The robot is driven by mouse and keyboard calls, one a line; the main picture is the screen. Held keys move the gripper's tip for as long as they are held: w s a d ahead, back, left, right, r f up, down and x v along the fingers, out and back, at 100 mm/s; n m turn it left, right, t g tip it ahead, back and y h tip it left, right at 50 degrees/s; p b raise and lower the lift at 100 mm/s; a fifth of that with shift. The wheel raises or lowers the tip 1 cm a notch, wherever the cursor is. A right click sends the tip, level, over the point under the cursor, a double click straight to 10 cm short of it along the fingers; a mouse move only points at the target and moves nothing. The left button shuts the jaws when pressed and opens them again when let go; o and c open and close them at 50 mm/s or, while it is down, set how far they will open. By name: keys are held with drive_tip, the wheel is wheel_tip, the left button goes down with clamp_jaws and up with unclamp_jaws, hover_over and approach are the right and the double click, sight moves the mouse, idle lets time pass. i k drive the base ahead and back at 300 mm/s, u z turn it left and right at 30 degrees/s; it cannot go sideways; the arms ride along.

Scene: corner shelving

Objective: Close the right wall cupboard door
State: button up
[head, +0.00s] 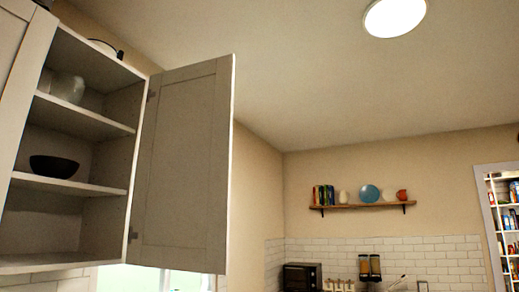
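The right wall cupboard door (185,165) stands wide open in the head view. It is a pale panel with a recessed centre, hinged on the right side of the cupboard and swung out to the right. The open cupboard (84,123) shows its shelves at the left. A dark bowl (54,166) sits on a lower shelf and a pale rounded vessel (68,88) on an upper one. My gripper is not in view.
Another cupboard door (16,50) is at the far left edge. A wall shelf (363,206) with books, a blue plate and small pots hangs on the back wall. A black appliance (302,276) stands below. The space right of the open door looks clear.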

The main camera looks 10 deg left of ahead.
sight(180, 213)
drive_tip(key=z, duration=0.4)
drive_tip(key=i, duration=3.2)
drive_tip(key=u, duration=3.4)
